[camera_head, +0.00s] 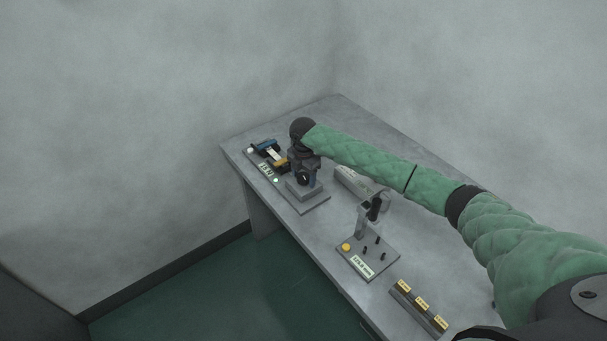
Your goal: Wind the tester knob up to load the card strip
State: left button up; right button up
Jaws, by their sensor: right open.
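The tester (314,203) is a grey base plate with a raised block at the far left end of the table. A dark round knob (306,180) with a light mark sits on its block. A pale strip (271,154), which looks like the card strip, lies between blue and yellow-orange parts left of the block. My right gripper (304,168) is open and points down right at the knob. Its fingers are dark and small here, so I cannot tell whether they touch the knob. My left gripper is out of view.
A second plate with a stand, black pegs and a yellow button (346,247) is nearer on the table. A dark rack with yellow labels (420,304) lies at the front. A pale grey block (349,178) is partly behind my right arm. Walls stand behind the table.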

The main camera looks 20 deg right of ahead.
jog(key=c, duration=1)
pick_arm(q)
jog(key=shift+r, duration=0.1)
